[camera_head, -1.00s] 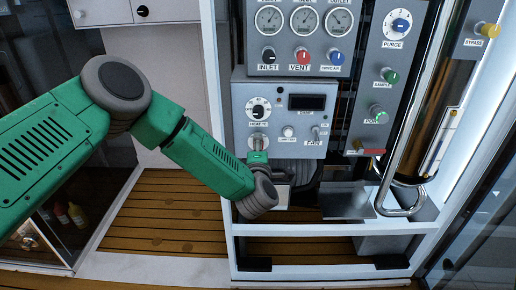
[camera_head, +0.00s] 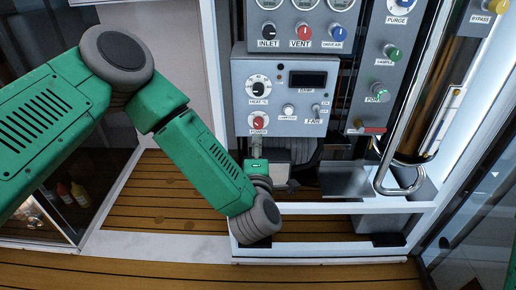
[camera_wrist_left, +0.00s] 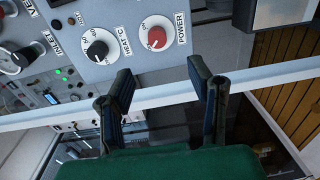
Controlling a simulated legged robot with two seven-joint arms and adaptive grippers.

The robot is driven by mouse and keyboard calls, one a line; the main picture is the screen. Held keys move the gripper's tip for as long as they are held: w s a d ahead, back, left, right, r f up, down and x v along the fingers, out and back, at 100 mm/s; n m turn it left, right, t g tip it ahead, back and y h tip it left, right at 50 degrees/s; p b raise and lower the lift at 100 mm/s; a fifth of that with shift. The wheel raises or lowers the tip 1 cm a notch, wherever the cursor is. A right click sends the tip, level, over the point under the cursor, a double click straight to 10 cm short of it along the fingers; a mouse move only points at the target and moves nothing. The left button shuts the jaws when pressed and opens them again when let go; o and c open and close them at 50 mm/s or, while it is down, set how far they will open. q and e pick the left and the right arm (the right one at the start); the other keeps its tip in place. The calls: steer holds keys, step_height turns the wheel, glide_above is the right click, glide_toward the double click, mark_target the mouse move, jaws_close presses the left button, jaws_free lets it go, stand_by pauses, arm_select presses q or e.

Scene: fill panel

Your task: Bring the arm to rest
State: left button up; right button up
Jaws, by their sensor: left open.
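My left arm (camera_head: 205,155) is green with dark grey joints and comes in from the left in the head view. It bends down in front of the panel (camera_head: 290,75). My left gripper (camera_wrist_left: 160,84) is open and empty in the wrist view, its two dark fingers apart. In the head view its green body (camera_head: 257,166) shows below the red POWER knob (camera_head: 258,122), and its fingers are hard to make out. In the wrist view the POWER knob (camera_wrist_left: 156,34) and the black HEAT knob (camera_wrist_left: 99,47) lie beyond the fingertips. No contact shows. My right gripper is not in view.
A glass-fronted cabinet (camera_head: 70,190) is at the left. Open wooden floor (camera_head: 165,200) lies between.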

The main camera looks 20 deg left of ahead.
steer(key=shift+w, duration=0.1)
arm_select(q)
steer(key=s+f+m+g+h+p, duration=0.65)
steer(key=s+f+m, duration=0.45)
steer(key=s+m, duration=0.25)
steer(key=s+a+m+g+y+p, duration=0.1)
steer(key=s+a+m+g, duration=0.3)
steer(key=s, duration=0.7)
steer(key=s+a+m+g+p, duration=0.3)
steer(key=s+a, duration=0.4)
steer(key=s, duration=0.4)
steer(key=m+g, duration=0.1)
steer(key=g, duration=0.1)
steer(key=shift+s+a+f+g+y, duration=0.25)
steer(key=shift+a+f+g+y, duration=0.05)
steer(key=shift+a+g+y, duration=0.05)
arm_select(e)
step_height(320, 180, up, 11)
arm_select(q)
steer(key=shift+m, duration=0.25)
steer(key=shift+c, duration=1.2)
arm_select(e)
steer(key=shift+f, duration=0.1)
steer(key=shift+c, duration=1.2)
arm_select(q)
steer(key=shift+s, duration=0.1)
steer(key=shift+c, duration=0.4)
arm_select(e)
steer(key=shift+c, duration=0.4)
